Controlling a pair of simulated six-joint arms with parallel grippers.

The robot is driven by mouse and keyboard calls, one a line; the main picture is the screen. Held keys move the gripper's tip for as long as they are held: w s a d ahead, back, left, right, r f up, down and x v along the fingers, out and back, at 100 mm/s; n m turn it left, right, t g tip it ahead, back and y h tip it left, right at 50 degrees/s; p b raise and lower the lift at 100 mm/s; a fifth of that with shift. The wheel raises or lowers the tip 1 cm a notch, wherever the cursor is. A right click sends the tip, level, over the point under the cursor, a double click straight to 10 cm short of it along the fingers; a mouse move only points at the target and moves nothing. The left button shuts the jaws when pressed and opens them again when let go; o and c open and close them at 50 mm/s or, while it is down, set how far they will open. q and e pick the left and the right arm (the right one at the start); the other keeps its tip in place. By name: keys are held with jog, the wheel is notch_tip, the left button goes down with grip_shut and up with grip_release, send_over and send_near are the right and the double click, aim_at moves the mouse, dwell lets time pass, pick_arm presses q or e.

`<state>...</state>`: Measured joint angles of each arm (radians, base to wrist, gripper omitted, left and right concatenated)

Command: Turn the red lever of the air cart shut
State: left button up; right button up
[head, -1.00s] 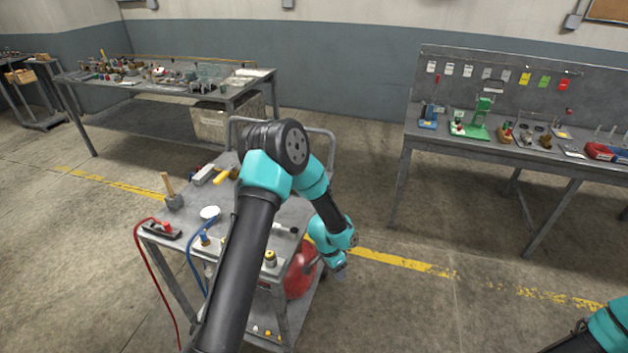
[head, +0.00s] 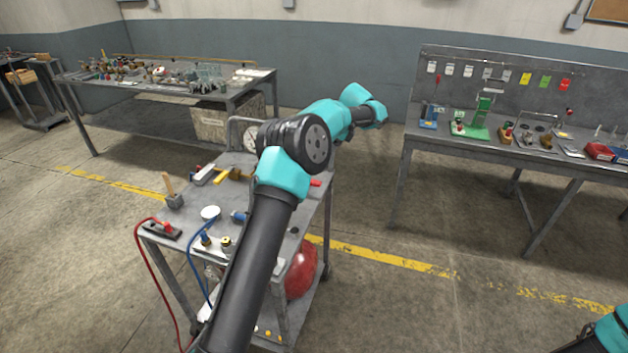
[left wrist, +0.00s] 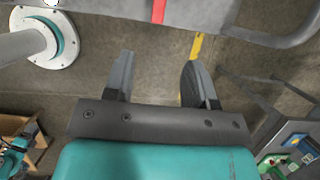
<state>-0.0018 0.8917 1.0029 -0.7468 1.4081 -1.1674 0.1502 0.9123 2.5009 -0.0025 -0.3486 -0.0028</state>
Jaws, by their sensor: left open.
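The air cart (head: 238,165) is a grey metal trolley with a red tank (head: 302,270) on its lower shelf. A red bar that looks like the lever (head: 315,183) shows at the cart's right edge, mostly hidden behind my left arm. In the left wrist view the red lever (left wrist: 158,10) sticks out past the cart's edge at the top of the picture. My left gripper (left wrist: 156,82) is open and empty over the floor. The lever lies ahead of the gap between its fingers, apart from them. My right gripper is out of view.
The cart top holds a mallet (head: 173,192), a white disc (head: 210,213), a blue hose (head: 192,262) and fittings. A tubular handle (left wrist: 285,38) curves near the gripper. A workbench (head: 395,180) stands right; the floor between is clear.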

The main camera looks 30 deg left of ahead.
pick_arm(q)
jog(key=shift+f, duration=0.1)
jog(key=x, duration=1.7)
jog(key=shift+f, duration=0.15)
grip_shut()
dwell(0.3)
